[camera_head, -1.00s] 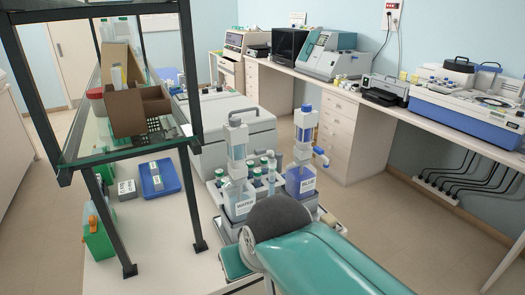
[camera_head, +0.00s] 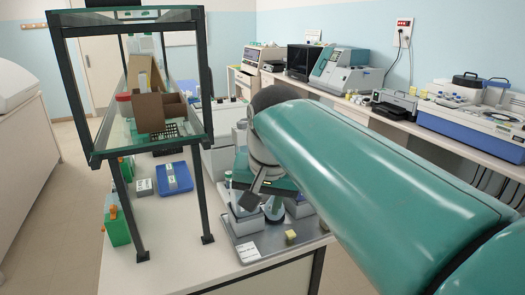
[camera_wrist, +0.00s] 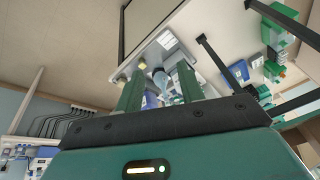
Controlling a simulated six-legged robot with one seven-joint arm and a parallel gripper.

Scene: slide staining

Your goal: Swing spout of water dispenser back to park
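The water dispenser (camera_head: 243,212) stands on the grey tray in the camera_head view. My arm covers its upper part, so its spout is hidden there. The blue dispenser (camera_head: 300,206) stands to its right, also mostly covered by my arm. My gripper (camera_wrist: 159,72) is open in the camera_wrist view, its two green fingers apart. A pale bluish bottle part (camera_wrist: 160,80) shows between and beyond the fingers. A blue patch (camera_wrist: 150,100) shows close to the left finger. I cannot tell from this view which dispenser these belong to, or whether a finger touches anything.
The grey tray (camera_head: 257,249) has a white label and a small yellow block (camera_head: 290,235). A glass-shelved rack (camera_head: 112,150) with dark posts stands to the left. A blue tray (camera_head: 174,179) lies beneath it. The front-left tabletop is clear.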

